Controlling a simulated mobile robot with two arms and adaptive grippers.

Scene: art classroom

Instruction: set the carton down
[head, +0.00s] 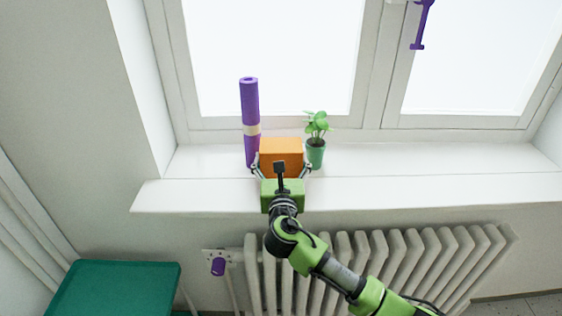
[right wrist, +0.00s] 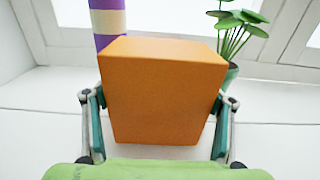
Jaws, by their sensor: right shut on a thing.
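The orange carton (head: 282,151) is between the fingers of my right gripper (head: 282,168), over the white windowsill (head: 420,188). In the right wrist view the carton (right wrist: 162,92) fills the middle, with a finger of my right gripper (right wrist: 160,125) against each side. The carton looks upright. I cannot tell whether its underside touches the sill, since the gripper hides its lower edge in the head view. My left gripper is not in view.
A purple roll with a pale band (head: 249,105) stands close on the carton's left. A green potted plant (head: 316,150) stands close on its right. The sill is clear farther right. A radiator (head: 400,262) is below, and a green-topped surface (head: 115,290) is at lower left.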

